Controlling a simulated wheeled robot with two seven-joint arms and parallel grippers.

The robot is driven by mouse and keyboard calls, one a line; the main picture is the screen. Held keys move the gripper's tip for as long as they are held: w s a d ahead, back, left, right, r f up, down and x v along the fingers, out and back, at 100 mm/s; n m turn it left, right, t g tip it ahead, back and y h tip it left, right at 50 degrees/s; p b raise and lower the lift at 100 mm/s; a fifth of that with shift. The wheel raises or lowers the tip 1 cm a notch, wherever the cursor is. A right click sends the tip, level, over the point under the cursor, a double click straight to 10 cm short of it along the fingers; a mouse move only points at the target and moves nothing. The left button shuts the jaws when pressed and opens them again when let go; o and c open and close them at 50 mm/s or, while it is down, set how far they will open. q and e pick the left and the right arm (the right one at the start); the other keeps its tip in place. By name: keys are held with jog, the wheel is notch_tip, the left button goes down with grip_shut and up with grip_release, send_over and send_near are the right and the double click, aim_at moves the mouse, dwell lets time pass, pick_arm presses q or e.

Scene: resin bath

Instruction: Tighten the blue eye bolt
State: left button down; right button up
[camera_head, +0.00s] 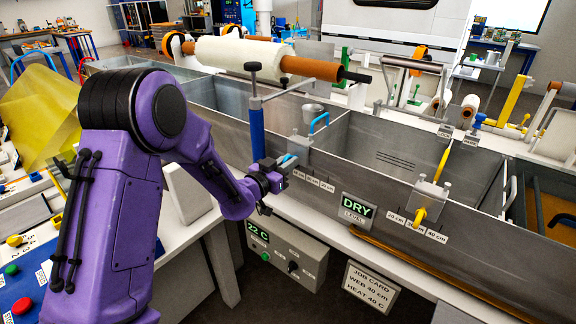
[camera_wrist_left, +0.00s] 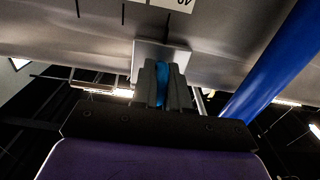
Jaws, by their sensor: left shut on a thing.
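My left arm comes in from the left, and its gripper (camera_head: 283,166) is at the front of the near bath wall. The blue eye bolt (camera_head: 290,159) shows as a small blue piece at the fingertips, below a grey clamp block (camera_head: 299,144) with a blue bent rod (camera_head: 319,121) at the wall's rim. In the left wrist view the gripper (camera_wrist_left: 162,80) is shut on the blue eye bolt (camera_wrist_left: 161,74), with a grey plate (camera_wrist_left: 150,48) just beyond it. The fingers hide most of the bolt. My right gripper is in neither view.
A blue post (camera_head: 257,133) stands close beside the gripper, carrying a bar near the white roll (camera_head: 240,55). A second clamp with a yellow rod (camera_head: 443,162) sits further right on the bath wall. A control box (camera_head: 287,256) reading 22 C hangs below.

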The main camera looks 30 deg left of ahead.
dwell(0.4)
pick_arm(q)
jog(key=c, duration=1.2)
grip_release()
jog(key=s, duration=0.3)
jog(key=s+b, duration=0.1)
jog(key=s, duration=0.3)
jog(key=s+b, duration=0.1)
jog(key=s, duration=0.2)
jog(key=shift+s+a, duration=0.3)
jog(key=shift+a, duration=0.1)
